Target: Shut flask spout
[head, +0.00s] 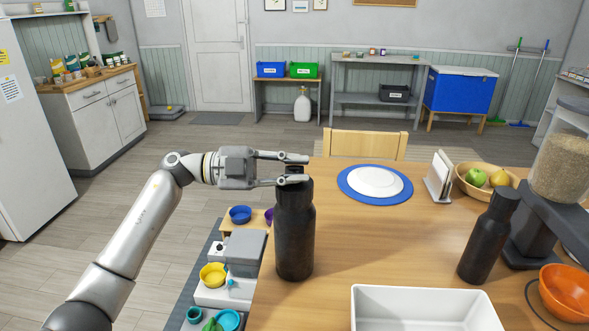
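A tall black flask (295,235) stands upright near the left edge of the wooden table. Its top is partly hidden by my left gripper (294,169), which comes in level from the left. The two fingers are apart, one on the far side and one on the near side of the flask's top. I cannot tell whether they touch it, nor how the spout sits.
A white tray (424,292) lies at the front. A white plate on a blue mat (349,188), a napkin holder (439,177), a fruit basket (512,180), an orange bowl (568,291) and a grain dispenser (562,165) are also on the table. The table's middle is clear.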

